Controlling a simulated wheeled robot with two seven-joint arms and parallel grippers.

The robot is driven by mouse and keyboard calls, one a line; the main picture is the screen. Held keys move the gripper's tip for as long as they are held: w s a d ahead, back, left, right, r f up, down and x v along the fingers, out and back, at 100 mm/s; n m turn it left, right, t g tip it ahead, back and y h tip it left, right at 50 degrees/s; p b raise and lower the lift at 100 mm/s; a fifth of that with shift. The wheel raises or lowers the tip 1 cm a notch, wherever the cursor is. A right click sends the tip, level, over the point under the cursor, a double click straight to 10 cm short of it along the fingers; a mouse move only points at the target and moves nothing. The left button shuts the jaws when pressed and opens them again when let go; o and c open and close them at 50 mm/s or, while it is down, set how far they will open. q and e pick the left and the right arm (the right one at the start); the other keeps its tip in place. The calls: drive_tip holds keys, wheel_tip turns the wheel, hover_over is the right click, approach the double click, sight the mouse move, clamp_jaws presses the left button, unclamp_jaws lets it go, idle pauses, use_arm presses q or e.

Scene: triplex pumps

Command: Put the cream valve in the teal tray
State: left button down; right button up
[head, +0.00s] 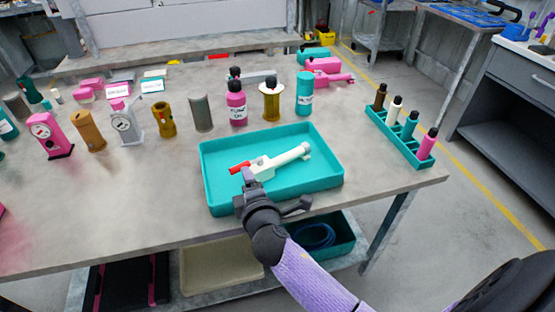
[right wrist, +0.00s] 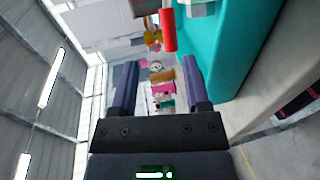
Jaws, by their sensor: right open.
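The cream valve (head: 279,159) lies slantwise within the teal tray (head: 325,177) in the head view, its red handle (head: 239,167) toward the left. In the right wrist view, the red handle (right wrist: 168,30) shows beyond the fingers, beside the teal tray (right wrist: 222,45); most of the valve is out of that view. My right gripper (head: 248,178) is at the tray's front left, close to the handle end. Its two fingers (right wrist: 160,88) are spread, with nothing held between them. My left gripper is not in view.
A teal rack (head: 398,137) with several bottles is at the right table edge. Pink and grey gauge parts (head: 125,122) stand left.

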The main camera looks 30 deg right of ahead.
drive_tip(key=shift+f, duration=0.1)
drive_tip(key=s+a+f+m+g+y, duration=0.15)
drive_tip(key=s+f+m+g, duration=0.3)
drive_tip(key=s+f, duration=0.6)
drive_tip(key=s+a+f+m+g+y, duration=0.1)
drive_tip(key=s+f+m+g+y, duration=0.15)
drive_tip(key=s+f+m, duration=0.8)
drive_tip(key=s+d+f+g, duration=0.1)
drive_tip(key=s+f+g, duration=0.1)
drive_tip(key=s+f, duration=0.2)
drive_tip(key=s+d+f+n+g, duration=0.1)
drive_tip(key=s+d+f+g, duration=0.1)
drive_tip(key=s, duration=0.9)
drive_tip(key=s+d+f+n+g+h, duration=0.1)
drive_tip(key=s+f+g, duration=0.3)
drive_tip(key=s+f, duration=0.3)
drive_tip(key=shift+s+d, duration=0.4)
drive_tip(key=shift+s, duration=0.3)
